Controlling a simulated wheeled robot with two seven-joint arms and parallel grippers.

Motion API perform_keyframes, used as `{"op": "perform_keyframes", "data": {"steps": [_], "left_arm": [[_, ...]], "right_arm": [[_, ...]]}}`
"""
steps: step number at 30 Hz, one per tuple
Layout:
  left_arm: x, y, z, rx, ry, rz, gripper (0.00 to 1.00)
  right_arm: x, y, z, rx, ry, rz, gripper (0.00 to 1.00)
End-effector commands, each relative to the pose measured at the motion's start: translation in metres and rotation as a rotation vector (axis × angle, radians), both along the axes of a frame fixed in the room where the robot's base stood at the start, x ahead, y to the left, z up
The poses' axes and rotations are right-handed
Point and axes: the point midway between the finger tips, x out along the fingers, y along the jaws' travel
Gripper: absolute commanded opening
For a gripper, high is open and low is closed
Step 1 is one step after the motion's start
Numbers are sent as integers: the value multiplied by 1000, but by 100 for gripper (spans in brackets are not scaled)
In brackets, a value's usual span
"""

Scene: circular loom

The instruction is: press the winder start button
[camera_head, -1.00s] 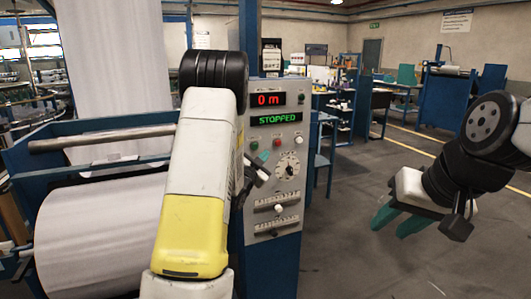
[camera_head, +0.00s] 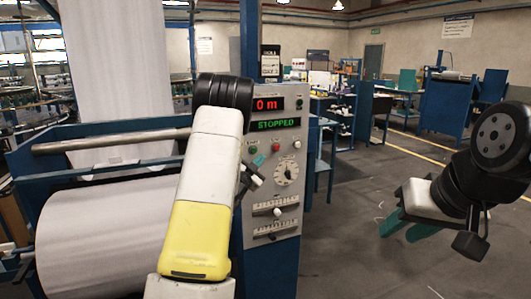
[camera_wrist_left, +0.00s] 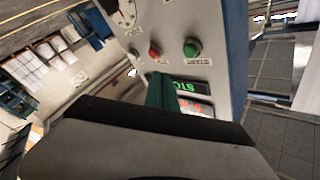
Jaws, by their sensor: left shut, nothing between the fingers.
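The green START button (camera_head: 253,150) is on the grey control panel (camera_head: 287,205), beneath the lit displays. It also shows in the left wrist view (camera_wrist_left: 192,48), beside a red button (camera_wrist_left: 154,52). My left gripper (camera_head: 259,160) is shut and empty. Its teal fingertips are just below the green button in the head view, apparently short of the panel; exact contact cannot be told. In the left wrist view the fingers (camera_wrist_left: 160,90) point toward the panel, over the display edge. My right gripper (camera_head: 408,228) is open and empty, far right of the panel.
The displays read "0 m" and "STOPPED" (camera_head: 277,125). A dial (camera_head: 287,174) and sliders (camera_head: 273,210) sit lower on the panel. A large white fabric roll (camera_head: 105,235) is left of my left arm. Open floor lies right of the panel.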

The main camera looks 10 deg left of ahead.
Motion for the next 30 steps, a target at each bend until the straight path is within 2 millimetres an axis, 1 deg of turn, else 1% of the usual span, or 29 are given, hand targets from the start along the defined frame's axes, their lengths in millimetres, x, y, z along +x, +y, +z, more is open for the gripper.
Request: {"op": "perform_keyframes", "data": {"steps": [1,6,12,17,30], "left_arm": [[7,4,0,3,-1,1,0],[24,17,0,1,-1,1,0],[37,25,0,0,0,0,0],[39,27,0,0,1,1,0],[39,27,0,0,1,1,0]], "right_arm": [[0,0,0,0,0,0,36],[0,0,0,0,0,0,36],[0,0,0,0,0,0,36],[0,0,0,0,0,0,36],[0,0,0,0,0,0,36]]}}
